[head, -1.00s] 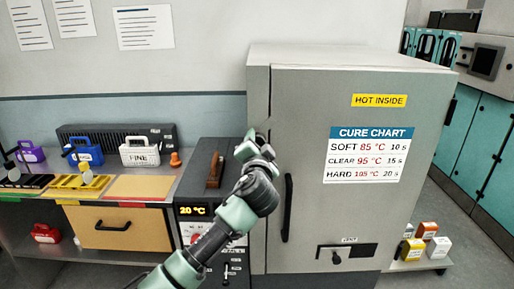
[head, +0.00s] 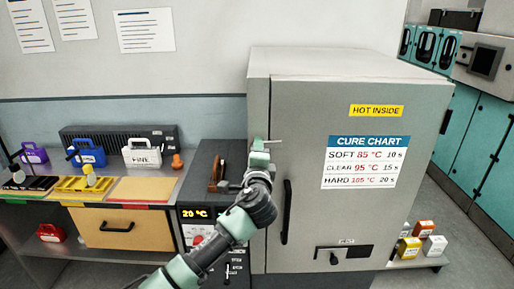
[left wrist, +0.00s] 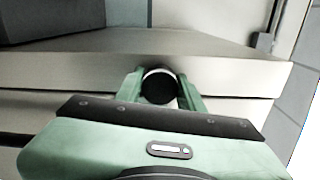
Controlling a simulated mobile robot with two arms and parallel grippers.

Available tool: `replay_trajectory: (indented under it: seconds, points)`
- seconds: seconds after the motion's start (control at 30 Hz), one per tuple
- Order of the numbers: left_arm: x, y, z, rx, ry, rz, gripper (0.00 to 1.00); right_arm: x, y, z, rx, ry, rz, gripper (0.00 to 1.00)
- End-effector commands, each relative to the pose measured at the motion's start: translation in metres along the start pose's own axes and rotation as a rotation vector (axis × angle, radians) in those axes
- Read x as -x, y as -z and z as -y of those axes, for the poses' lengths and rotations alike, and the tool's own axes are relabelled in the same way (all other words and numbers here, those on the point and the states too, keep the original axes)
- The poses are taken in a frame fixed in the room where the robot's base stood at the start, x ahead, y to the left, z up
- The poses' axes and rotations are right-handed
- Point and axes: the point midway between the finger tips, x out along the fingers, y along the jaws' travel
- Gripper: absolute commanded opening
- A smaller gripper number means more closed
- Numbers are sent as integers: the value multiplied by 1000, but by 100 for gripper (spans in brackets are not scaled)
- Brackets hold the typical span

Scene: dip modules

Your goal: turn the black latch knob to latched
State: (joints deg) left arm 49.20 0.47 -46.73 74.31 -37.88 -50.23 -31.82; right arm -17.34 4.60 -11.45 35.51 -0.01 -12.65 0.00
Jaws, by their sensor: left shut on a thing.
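The black latch knob (left wrist: 157,86) shows as a dark round end in the left wrist view, between the two green fingers of my left gripper (left wrist: 160,90). The gripper is shut on it, with one finger on each side. In the head view my left gripper (head: 259,152) is at the left front edge of the grey oven (head: 300,150), beside the door seam. The knob is hidden there by the gripper, and I cannot tell its turn angle. My right gripper is not in view.
A vertical black door handle (head: 287,212) is just below and right of my gripper. A control box (head: 205,165) reading 20 °C stands left of the oven. A small black slider knob (head: 334,259) is low on the door. The bench (head: 150,187) holds coloured cases.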

Motion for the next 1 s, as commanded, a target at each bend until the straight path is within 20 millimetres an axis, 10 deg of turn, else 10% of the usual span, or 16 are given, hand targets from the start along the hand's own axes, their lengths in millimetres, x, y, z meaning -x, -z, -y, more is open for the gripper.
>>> replay_trajectory:
  seconds: [0.73, 0.77, 0.8, 1.0]
  points:
    - [0, 1, 0, -88, 2, -3, 0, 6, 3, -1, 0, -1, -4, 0]
    - [0, 1, 0, -88, 2, -3, 44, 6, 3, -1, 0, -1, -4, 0]
    - [0, 1, 0, -87, 2, -3, 55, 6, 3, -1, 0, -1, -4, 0]
    - [0, 1, 0, -86, 1, -1, 59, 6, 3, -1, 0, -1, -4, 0]
